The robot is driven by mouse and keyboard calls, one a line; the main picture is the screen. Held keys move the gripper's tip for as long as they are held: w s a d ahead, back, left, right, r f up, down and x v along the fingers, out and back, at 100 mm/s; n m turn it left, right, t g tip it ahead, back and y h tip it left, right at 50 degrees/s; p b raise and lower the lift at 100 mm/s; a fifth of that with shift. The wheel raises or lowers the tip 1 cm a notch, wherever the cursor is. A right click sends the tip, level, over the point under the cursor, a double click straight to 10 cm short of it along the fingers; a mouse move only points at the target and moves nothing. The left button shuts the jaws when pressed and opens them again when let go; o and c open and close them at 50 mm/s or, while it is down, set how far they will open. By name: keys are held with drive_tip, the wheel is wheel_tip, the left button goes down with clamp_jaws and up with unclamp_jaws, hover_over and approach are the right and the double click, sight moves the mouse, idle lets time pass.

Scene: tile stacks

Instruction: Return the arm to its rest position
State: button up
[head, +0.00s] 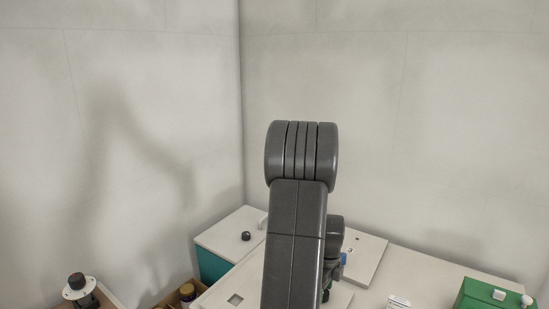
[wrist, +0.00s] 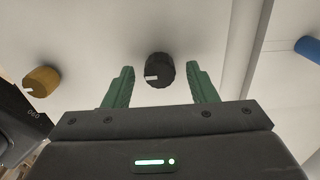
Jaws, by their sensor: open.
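My gripper (wrist: 162,80) shows in the wrist view with its two green fingers spread apart. A black knob (wrist: 159,70) with a white mark shows between the fingers in that picture; I cannot tell how far it is from them, and nothing appears gripped. In the head view my dark grey arm (head: 295,225) rises up the middle with its elbow high.
A teal box with a white lid (head: 228,238) and black knob stands left of my arm. A green box (head: 488,295) is at the far right. A white-and-black dial (head: 79,287) is at lower left. The wrist view shows a brown knob (wrist: 41,81) and a blue cylinder (wrist: 309,48).

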wheel_tip(320, 180, up, 13)
wheel_tip(320, 180, down, 14)
drive_tip(key=shift+r, duration=0.15)
drive_tip(key=shift+r+n, duration=0.1)
drive_tip(key=shift+n, duration=0.3)
drive_tip(key=n, duration=0.3)
drive_tip(key=shift+n, duration=0.4)
drive_tip(key=n, duration=0.5)
drive_tip(key=shift+n+p, duration=0.3)
drive_tip(key=shift+p, duration=0.1)
drive_tip(key=n, duration=0.5)
drive_tip(key=shift+p, duration=0.4)
drive_tip(key=n, duration=0.5)
drive_tip(key=shift+p, duration=0.4)
drive_tip(key=shift+r, duration=0.1)
